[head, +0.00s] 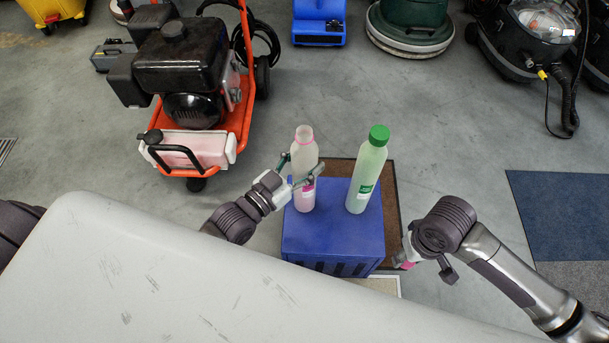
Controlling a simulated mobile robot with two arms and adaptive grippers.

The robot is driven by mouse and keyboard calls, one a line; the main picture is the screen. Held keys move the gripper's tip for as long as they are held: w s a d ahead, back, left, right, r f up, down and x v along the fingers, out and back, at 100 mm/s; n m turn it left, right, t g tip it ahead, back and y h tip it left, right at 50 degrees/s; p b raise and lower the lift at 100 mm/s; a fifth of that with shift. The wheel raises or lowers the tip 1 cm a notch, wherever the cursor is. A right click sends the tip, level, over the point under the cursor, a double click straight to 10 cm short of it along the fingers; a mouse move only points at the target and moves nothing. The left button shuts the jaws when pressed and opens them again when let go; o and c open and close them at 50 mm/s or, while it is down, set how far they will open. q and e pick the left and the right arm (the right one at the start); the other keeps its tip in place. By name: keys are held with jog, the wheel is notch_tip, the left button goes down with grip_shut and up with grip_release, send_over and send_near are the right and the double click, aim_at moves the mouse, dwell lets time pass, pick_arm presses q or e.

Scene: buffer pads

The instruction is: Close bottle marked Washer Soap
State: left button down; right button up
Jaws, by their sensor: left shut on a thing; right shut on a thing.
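A clear bottle with pink contents (304,148) stands upright on a blue crate (335,240); its pink neck is open, with no cap on it. My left gripper (302,175) is shut around the bottle's middle, one finger on each side. A pale green bottle (366,180) with a green cap on stands to its right on the same crate. The labels are too small to read. My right gripper (404,262) is low beside the crate's right side, shut on a small pink thing (407,265), seemingly a cap, mostly hidden by the gripper.
A pale scratched surface (200,290) fills the lower left. A brown mat (340,165) lies under the crate. An orange pressure washer (190,90) stands behind left, floor machines (410,28) stand at the back, and a blue mat (560,210) lies right.

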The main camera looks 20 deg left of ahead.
aim_at(305, 151)
pick_arm(q)
jog(key=shift+r, duration=0.1)
